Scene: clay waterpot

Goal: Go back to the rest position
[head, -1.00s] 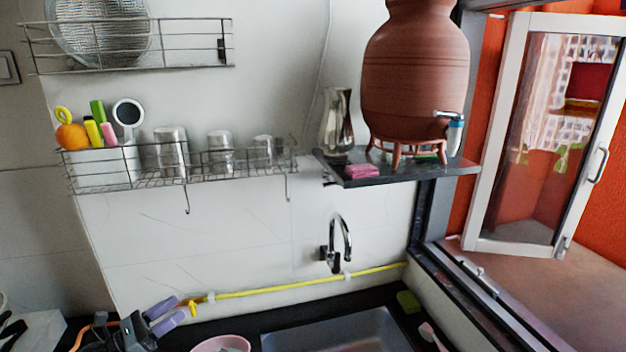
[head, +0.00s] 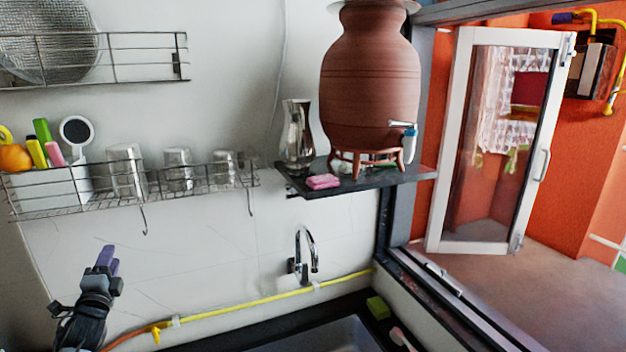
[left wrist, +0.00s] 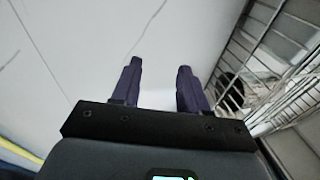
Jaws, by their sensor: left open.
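My left gripper (head: 107,258) is at the lower left in the head view, in front of the white wall and below the wire shelf. Its purple fingers point up. In the left wrist view, the two fingers of my left gripper (left wrist: 160,75) stand apart with nothing between them, so it is open and empty. The clay waterpot (head: 370,85) stands upright on a reddish stand on the dark wall shelf (head: 395,180), with a blue-and-white tap on its right side. My right gripper is not in view.
The wire shelf (head: 200,188) with several metal cups is above my left gripper; its wires show close by in the left wrist view (left wrist: 270,60). A curved faucet (head: 303,250), a yellow pipe (head: 240,303) and the sink (head: 320,338) are to the right. An open window (head: 500,140) is at the right.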

